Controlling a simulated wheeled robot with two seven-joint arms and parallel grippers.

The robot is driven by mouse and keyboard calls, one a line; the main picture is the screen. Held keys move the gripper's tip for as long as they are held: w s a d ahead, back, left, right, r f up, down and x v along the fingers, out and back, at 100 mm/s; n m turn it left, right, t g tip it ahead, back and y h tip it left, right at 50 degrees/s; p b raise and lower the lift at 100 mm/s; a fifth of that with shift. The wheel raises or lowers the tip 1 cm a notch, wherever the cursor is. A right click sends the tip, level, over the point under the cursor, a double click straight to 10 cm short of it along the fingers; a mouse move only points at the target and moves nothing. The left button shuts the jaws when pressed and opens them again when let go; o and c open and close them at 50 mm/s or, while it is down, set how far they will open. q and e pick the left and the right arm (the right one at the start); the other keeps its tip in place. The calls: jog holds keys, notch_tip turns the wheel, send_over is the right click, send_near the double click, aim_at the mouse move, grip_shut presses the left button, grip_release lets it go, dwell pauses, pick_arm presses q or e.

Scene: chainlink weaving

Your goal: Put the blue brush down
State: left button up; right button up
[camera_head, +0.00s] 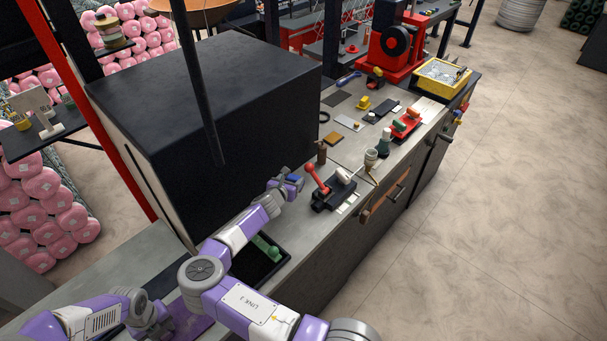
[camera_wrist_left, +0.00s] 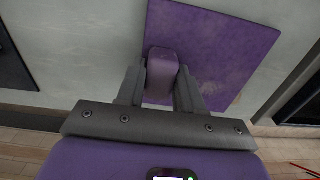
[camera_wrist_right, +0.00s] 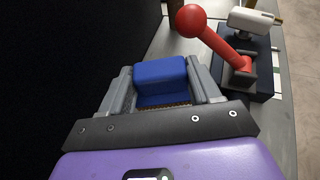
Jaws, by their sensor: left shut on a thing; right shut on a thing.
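My right gripper (camera_head: 290,184) is shut on the blue brush (camera_head: 294,178) beside the large black box. In the right wrist view the blue brush (camera_wrist_right: 161,80) sits between the two fingers (camera_wrist_right: 161,85), with a strip of bristles at its lower edge. What lies under it is hidden. My left gripper (camera_wrist_left: 161,75) is shut on a purple block (camera_wrist_left: 162,68) above or against a flat purple sheet (camera_wrist_left: 215,55); I cannot tell if they touch. The sheet also shows at the bottom of the head view (camera_head: 196,326).
A large black box (camera_head: 200,100) stands left of my right gripper. A black fixture with a red lever (camera_head: 313,173) is close on its right. A black tray (camera_head: 285,262) holding a green object (camera_head: 267,247) lies nearer. Several small items sit farther along the bench.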

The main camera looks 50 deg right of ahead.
jog(key=x, duration=0.7)
jog(key=f+x, duration=0.1)
jog(key=x, duration=0.3)
jog(key=shift+s+a, duration=0.1)
jog(key=shift+s, duration=0.05)
jog(key=shift+w+d+f, duration=0.2)
jog(key=shift+d+f, duration=0.3)
jog(key=shift+d, duration=0.05)
jog(key=shift+w+d+f, duration=0.25)
jog(key=shift+d+f, duration=0.25)
jog(key=shift+d, duration=0.05)
jog(key=o, duration=0.9)
jog(key=shift+a, duration=0.15)
jog(key=v, duration=1.2)
jog(key=shift+r, duration=0.1)
